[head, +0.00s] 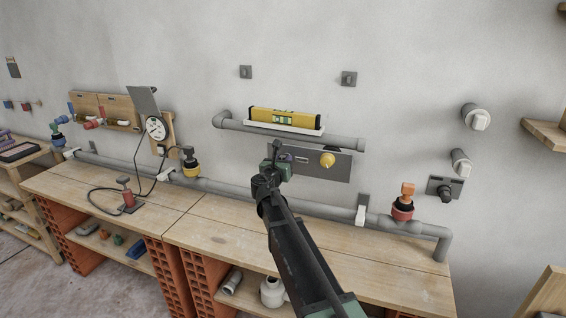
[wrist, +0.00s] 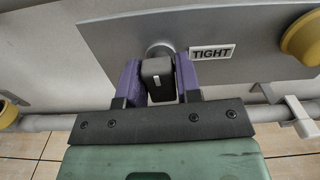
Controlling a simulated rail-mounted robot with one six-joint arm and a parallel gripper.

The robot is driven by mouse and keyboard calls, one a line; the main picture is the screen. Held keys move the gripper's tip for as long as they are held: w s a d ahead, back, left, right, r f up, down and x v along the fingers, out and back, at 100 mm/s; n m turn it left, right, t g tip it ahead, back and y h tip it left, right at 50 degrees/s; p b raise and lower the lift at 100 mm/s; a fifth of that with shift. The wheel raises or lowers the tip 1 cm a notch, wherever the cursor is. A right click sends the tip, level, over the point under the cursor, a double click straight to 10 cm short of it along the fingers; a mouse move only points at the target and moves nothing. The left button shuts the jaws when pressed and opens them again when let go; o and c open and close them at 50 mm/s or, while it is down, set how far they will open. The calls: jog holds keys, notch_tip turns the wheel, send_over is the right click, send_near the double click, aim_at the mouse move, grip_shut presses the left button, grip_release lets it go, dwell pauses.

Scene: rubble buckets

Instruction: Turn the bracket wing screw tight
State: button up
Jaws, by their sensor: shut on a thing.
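The bracket wing screw (wrist: 158,72) is a dark block with a small white mark, in front of a round grey boss on a metal plate (wrist: 120,35). A "TIGHT" label (wrist: 212,52) is on the plate to its right. In the wrist view the screw's wing stands upright in the picture. The two purple fingers of my gripper (wrist: 159,84) are closed on it, one on each side. In the head view my gripper (head: 277,158) is at the left end of the plate (head: 310,170) and hides the screw.
A yellow knob (head: 328,160) sits on the same plate to the right. Above, a pipe (head: 345,142) carries a ledge with a yellow spirit level (head: 285,116). A long grey pipe (head: 335,211) runs below, along the wooden workbench (head: 225,225), whose top is mostly clear.

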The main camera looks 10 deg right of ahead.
jog(key=m, duration=0.5)
jog(key=shift+s+d, duration=0.1)
jog(key=m, duration=0.4)
jog(key=shift+m, duration=0.3)
jog(key=m, duration=0.4)
jog(key=shift+d+f+m, duration=0.1)
jog(key=shift+f+m, duration=0.05)
jog(key=shift+m, duration=0.15)
jog(key=m, duration=0.4)
jog(key=shift+s+f+m, duration=0.1)
jog(key=shift+m, duration=0.2)
jog(key=o, duration=0.8)
jog(key=shift+o, duration=0.2)
jog(key=v, duration=1)
jog(key=shift+s, duration=0.35)
